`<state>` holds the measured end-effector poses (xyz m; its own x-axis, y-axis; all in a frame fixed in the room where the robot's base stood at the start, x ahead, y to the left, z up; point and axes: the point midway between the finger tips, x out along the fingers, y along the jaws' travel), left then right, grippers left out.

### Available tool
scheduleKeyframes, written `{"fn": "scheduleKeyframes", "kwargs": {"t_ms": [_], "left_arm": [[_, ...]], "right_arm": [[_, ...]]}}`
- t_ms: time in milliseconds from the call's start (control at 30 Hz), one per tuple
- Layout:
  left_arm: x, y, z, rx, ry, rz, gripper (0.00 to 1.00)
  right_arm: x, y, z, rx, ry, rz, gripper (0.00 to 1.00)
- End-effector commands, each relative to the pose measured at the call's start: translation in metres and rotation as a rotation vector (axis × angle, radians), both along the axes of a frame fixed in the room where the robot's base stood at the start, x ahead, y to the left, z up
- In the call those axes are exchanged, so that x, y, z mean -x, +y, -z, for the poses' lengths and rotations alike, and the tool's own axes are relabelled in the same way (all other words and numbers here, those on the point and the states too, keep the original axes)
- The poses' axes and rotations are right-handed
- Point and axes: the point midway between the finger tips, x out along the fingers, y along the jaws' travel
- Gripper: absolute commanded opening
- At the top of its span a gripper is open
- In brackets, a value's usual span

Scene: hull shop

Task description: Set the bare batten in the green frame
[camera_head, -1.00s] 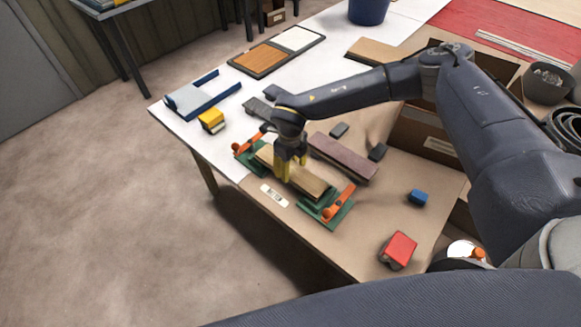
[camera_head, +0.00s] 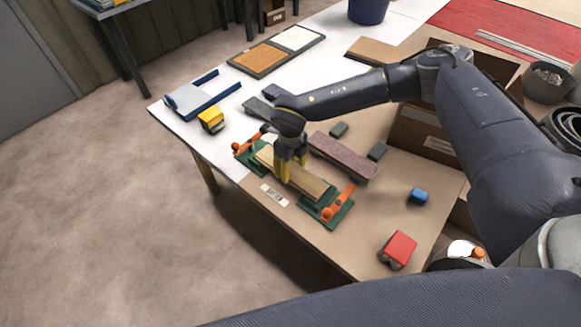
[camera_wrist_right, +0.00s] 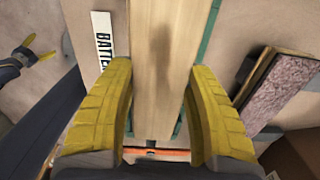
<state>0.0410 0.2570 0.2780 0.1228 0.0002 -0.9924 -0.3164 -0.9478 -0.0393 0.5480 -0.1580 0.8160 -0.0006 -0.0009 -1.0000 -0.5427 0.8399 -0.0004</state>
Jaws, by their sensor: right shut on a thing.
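The bare batten (camera_head: 308,184) is a plain pale wooden bar. It lies lengthwise along the green frame (camera_head: 343,214), between orange clamp levers at the frame's left end (camera_head: 245,146) and right end (camera_head: 340,203). My right gripper (camera_head: 283,171) has its yellow fingers shut on the batten near its middle, one on each side. The batten also fills the middle of the right wrist view (camera_wrist_right: 165,60), with a green strip of the frame beside it. I cannot tell if it touches the frame's bottom. My left gripper (camera_wrist_right: 35,52) shows only in the right wrist view, open and empty.
A speckled mauve-topped board (camera_head: 343,157) lies just behind the frame, with small dark blocks around it. A yellow block (camera_head: 211,120) and a blue-railed tray (camera_head: 200,95) stand at left. Red (camera_head: 398,250) and blue (camera_head: 417,196) blocks are at right. A label (camera_head: 274,195) lies in front.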

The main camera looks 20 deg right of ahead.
Motion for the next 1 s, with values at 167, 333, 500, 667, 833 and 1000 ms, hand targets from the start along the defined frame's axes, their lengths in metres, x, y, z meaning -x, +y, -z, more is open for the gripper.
{"fn": "scheduleKeyframes", "kwargs": {"t_ms": [167,333,500,667,833,1000], "left_arm": [[0.0000,0.0000,0.0000,0.000,0.000,0.000,0.84],[0.0000,0.0000,0.0000,0.000,0.000,0.000,0.84],[0.0000,0.0000,0.0000,0.000,0.000,0.000,0.84],[0.0000,0.0000,0.0000,0.000,0.000,0.000,0.84],[0.0000,0.0001,0.0000,0.000,0.000,0.000,0.84],[0.0000,0.0000,0.0000,0.000,0.000,0.000,0.84]], "right_arm": [[0.0001,0.0003,0.0043,0.000,0.000,0.000,0.21],[0.0001,0.0004,0.0082,0.000,0.000,-0.001,0.21],[-0.0002,0.0004,0.0097,-0.001,-0.001,-0.001,0.21],[-0.0002,0.0004,0.0097,-0.001,-0.001,-0.001,0.21],[-0.0001,0.0003,0.0097,-0.001,-0.001,-0.001,0.21],[-0.0001,0.0003,0.0100,-0.001,-0.001,-0.001,0.21]]}}
